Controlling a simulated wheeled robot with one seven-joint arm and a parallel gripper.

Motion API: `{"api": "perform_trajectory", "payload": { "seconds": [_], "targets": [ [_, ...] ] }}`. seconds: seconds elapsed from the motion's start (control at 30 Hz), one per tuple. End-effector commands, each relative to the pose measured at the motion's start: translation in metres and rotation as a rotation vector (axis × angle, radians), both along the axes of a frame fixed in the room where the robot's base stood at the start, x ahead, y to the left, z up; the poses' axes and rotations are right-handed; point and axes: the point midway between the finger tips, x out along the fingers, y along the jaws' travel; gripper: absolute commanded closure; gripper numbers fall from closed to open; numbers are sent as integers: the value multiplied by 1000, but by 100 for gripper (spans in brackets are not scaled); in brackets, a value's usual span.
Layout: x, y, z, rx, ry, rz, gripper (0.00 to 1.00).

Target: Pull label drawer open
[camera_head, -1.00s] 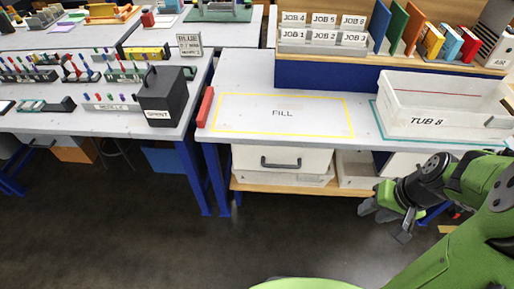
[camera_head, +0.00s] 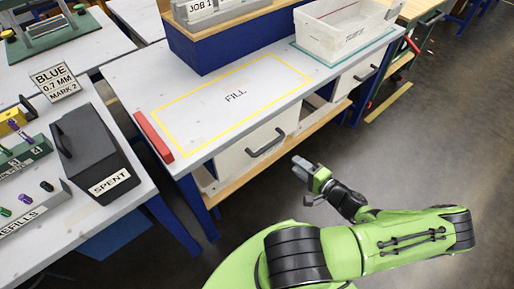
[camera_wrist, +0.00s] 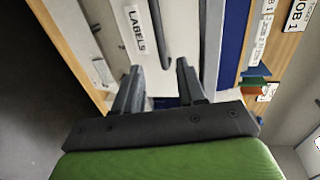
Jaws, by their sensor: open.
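In the wrist view, a pale drawer front carries a white LABELS tag (camera_wrist: 136,30). A dark bar handle (camera_wrist: 160,32) lies just right of the tag. My gripper (camera_wrist: 159,70) is open, with its two fingers apart and nothing between them. The handle's near end shows beyond the gap, apart from the fingers. In the head view, a white drawer front (camera_head: 240,163) with a dark handle (camera_head: 266,143) sits under the FILL worktop and looks shut. No wording on it is legible there. My gripper (camera_head: 304,184) is in front of it, to the lower right, clear of the handle.
A second drawer handle (camera_head: 367,73) is farther right under the worktop (camera_head: 120,72). A white tub (camera_head: 345,32) stands on top. A wooden lower shelf (camera_head: 225,190) runs beneath the drawers. The black SPENT box (camera_head: 92,150) is on the left bench. Floor is clear around my arm.

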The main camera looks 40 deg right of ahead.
Motion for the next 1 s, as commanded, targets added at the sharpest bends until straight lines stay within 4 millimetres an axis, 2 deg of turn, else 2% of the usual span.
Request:
{"api": "perform_trajectory", "payload": {
  "seconds": [0.4,0.6,0.77,0.97,1.0],
  "targets": [
    [98,6,-22,1,0,10,60],
    [136,6,-30,1,2,9,60],
    [148,6,-31,0,4,7,60],
    [148,6,-31,1,3,7,60],
    [148,6,-30,1,3,7,63]
  ]
}}
